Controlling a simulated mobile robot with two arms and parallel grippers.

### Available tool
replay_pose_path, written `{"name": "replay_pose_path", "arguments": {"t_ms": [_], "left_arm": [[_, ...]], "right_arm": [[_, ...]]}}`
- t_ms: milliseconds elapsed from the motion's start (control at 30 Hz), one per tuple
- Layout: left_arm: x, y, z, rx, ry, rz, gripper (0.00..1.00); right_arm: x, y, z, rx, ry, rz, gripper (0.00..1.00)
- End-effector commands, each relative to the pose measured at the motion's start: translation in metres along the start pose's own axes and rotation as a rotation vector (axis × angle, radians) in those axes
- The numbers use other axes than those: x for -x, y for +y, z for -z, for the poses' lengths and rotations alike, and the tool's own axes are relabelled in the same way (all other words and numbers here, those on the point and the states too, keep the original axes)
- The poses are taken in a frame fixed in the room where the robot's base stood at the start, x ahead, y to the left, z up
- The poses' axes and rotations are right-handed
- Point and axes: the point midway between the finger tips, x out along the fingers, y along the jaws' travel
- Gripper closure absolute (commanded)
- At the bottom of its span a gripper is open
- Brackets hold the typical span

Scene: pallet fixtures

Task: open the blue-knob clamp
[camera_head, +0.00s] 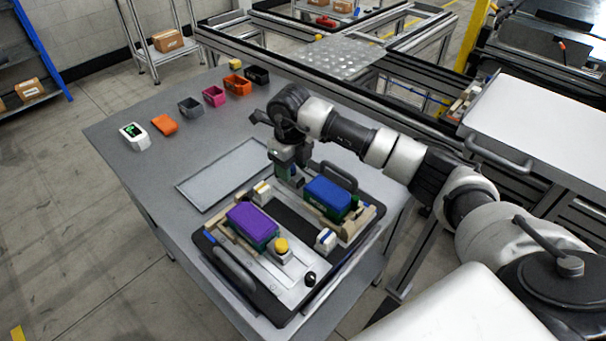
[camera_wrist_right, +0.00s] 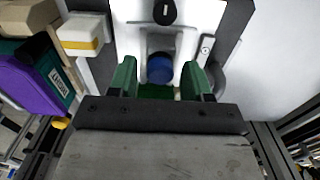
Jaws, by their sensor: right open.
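The blue-knob clamp shows in the right wrist view as a round blue knob (camera_wrist_right: 160,68) in a grey bracket on a pale plate. My right gripper (camera_head: 290,172) is over the far side of the fixture pallet (camera_head: 233,270) in the head view, pointing down. In the wrist view its two green fingers stand apart, one on each side of the blue knob; I cannot tell whether they touch it. In the head view the gripper hides the blue knob. My left gripper is not in view.
The pallet holds a purple-topped box (camera_head: 252,222), a blue-topped box (camera_head: 328,195), a yellow knob (camera_head: 281,245) and a black knob (camera_head: 309,278). A grey panel (camera_head: 225,175) lies beside it. Several small bins line the table's far edge.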

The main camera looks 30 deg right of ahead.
Motion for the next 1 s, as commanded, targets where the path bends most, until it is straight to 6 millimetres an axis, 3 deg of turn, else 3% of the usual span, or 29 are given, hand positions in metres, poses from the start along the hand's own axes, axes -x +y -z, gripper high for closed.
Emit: {"name": "replay_pose_path", "arguments": {"t_ms": [700,1000], "left_arm": [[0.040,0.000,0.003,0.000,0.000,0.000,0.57],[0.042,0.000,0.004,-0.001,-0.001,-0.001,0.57]], "right_arm": [[0.061,0.000,0.000,0.001,-0.001,0.000,0.51],[0.066,0.000,0.000,0.000,0.000,-0.001,0.51]]}}
